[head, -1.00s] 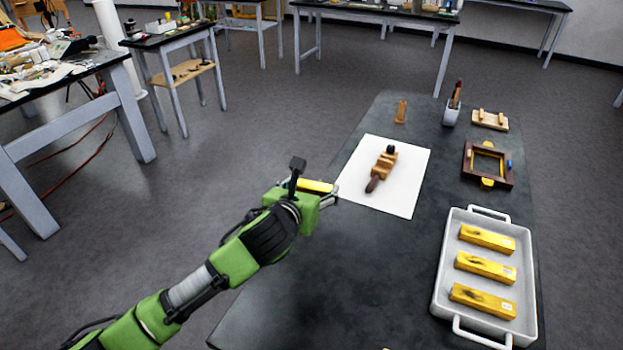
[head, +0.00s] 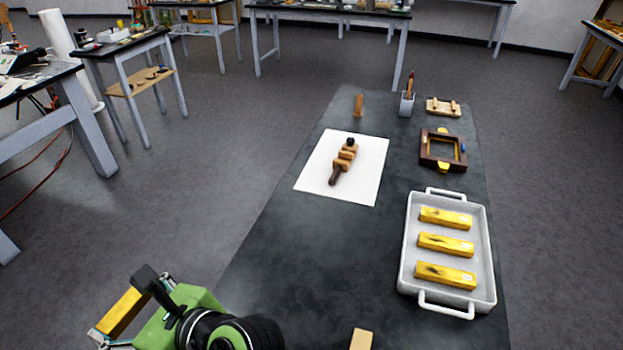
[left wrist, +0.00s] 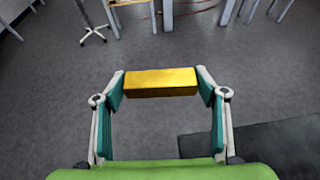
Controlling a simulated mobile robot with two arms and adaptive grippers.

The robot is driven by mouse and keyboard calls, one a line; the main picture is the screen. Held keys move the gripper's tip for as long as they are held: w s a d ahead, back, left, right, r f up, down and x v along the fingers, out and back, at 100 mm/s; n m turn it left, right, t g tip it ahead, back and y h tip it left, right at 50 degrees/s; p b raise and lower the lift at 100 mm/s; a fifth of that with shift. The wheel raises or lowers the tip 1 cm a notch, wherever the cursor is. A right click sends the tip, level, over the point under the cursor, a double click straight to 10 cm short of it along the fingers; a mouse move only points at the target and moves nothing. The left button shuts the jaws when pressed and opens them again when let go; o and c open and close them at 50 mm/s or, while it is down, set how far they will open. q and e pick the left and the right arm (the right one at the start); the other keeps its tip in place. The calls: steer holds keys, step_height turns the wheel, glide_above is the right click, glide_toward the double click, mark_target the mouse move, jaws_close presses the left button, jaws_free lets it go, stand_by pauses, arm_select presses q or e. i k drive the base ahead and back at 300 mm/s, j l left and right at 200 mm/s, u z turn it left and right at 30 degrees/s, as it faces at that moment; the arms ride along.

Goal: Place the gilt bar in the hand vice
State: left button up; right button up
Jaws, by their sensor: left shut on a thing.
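My left gripper (head: 124,311) is shut on a gilt bar (head: 126,313), at the lower left of the head view, left of the dark bench. In the left wrist view the bar (left wrist: 160,83) spans crosswise between the two fingertips (left wrist: 161,84), above the floor. The hand vice (head: 347,155), wooden with a dark handle, lies on a white sheet (head: 313,178) on the bench, well away from the gripper. Its jaw gap is too small to make out. My right gripper is not in view.
A white tray (head: 410,273) with three marked yellow bars stands at the bench's right. Behind it are a dark wooden frame (head: 428,148), a brush cup (head: 406,104) and a wooden stand (head: 443,107). A wooden block (head: 361,339) is at the bottom edge. The bench middle is clear.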

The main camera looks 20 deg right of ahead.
mark_target(343, 162)
steer(key=k+u, duration=0.35)
steer(key=k+j+u, duration=0.1)
steer(key=u, duration=0.2)
steer(key=i+j+u, duration=0.55)
steer(key=i+j, duration=0.2)
steer(key=i+j+z, duration=0.6)
steer(key=i, duration=0.25)
steer(key=i+l+z, duration=0.1)
steer(key=z, duration=0.35)
steer(key=i+z, duration=0.2)
steer(key=z, duration=0.25)
steer(key=i+z, duration=0.15)
steer(key=z, duration=0.25)
steer(key=i+z, duration=0.2)
steer(key=z, duration=0.65)
steer(key=i+z, duration=0.1)
steer(key=z, duration=0.75)
steer(key=j+z, duration=0.1)
steer(key=z, duration=0.3)
steer(key=i+z, duration=0.1)
steer(key=z, duration=0.3)
